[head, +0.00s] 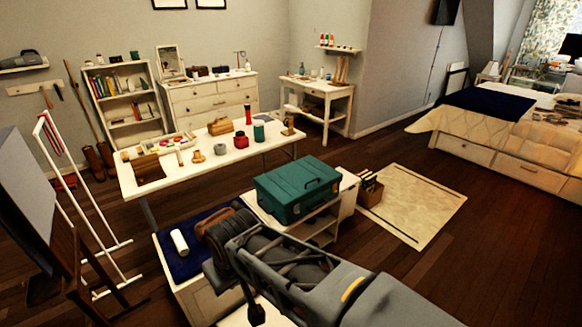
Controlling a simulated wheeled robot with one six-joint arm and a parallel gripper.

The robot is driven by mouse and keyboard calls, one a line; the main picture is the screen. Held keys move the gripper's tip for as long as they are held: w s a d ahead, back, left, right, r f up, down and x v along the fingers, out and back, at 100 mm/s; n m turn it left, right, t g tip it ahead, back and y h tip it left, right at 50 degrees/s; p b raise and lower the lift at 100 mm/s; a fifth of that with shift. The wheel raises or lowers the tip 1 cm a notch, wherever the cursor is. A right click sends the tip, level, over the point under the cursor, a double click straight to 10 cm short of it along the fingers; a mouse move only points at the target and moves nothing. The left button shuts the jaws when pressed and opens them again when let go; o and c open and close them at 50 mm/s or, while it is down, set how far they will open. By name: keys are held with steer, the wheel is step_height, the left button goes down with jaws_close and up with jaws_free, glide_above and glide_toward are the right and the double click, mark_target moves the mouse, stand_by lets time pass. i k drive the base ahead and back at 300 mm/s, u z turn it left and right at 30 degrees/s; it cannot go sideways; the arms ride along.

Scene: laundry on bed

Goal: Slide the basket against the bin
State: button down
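My arm reaches in from the lower right, and my gripper (238,258) is at its far end, over the low surface with the dark blue cloth. Its fingers cannot be made out, so I cannot tell whether it is open or shut. A brown rounded object (213,231), possibly the basket, shows just beyond my gripper and is partly hidden by it. I cannot tell whether they touch. No bin can be clearly identified. A small brown open box (369,191) with upright items stands on the floor by the pale rug.
A teal toolbox (297,188) sits on a white cabinet beside my arm. A white cylinder (180,242) lies on the blue cloth (188,262). A long white table (216,165) with several small objects stands behind. Wooden floor (440,262) is clear at right, before the bed (497,150).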

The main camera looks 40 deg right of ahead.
mark_target(366, 201)
steer(key=z, duration=3.5)
steer(key=i, duration=2.95)
steer(key=u, duration=1.65)
